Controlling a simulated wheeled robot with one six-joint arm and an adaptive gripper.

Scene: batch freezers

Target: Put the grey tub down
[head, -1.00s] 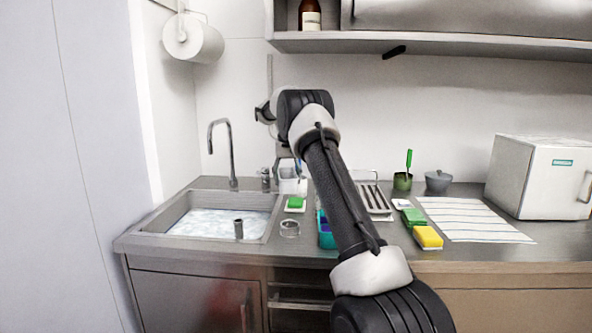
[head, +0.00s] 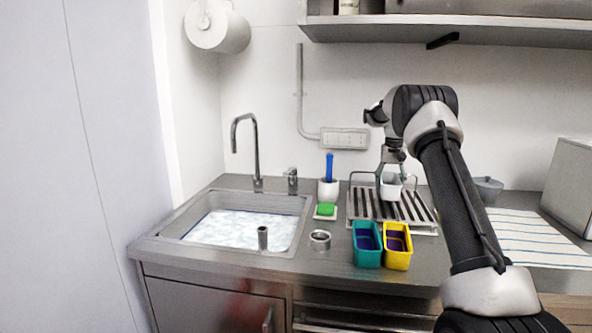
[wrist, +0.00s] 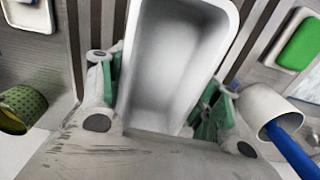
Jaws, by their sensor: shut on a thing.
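The grey tub (head: 391,188) hangs from my gripper (head: 392,174) over the slatted drying rack (head: 362,204) in the head view. It looks pale, almost white. In the wrist view the tub (wrist: 180,60) fills the middle, its empty inside facing the camera. My gripper (wrist: 163,105) is shut on it, with green-padded fingers on either side. Dark rack slats show on both sides of the tub. I cannot tell whether its underside touches the rack.
A teal tub (head: 366,256) and a yellow tub (head: 398,258) stand in front of the rack. Left of it are a white cup with a blue brush (head: 328,187), a green sponge (head: 326,210), a metal ring (head: 320,239) and the sink (head: 280,240). A striped cloth (head: 530,235) lies right.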

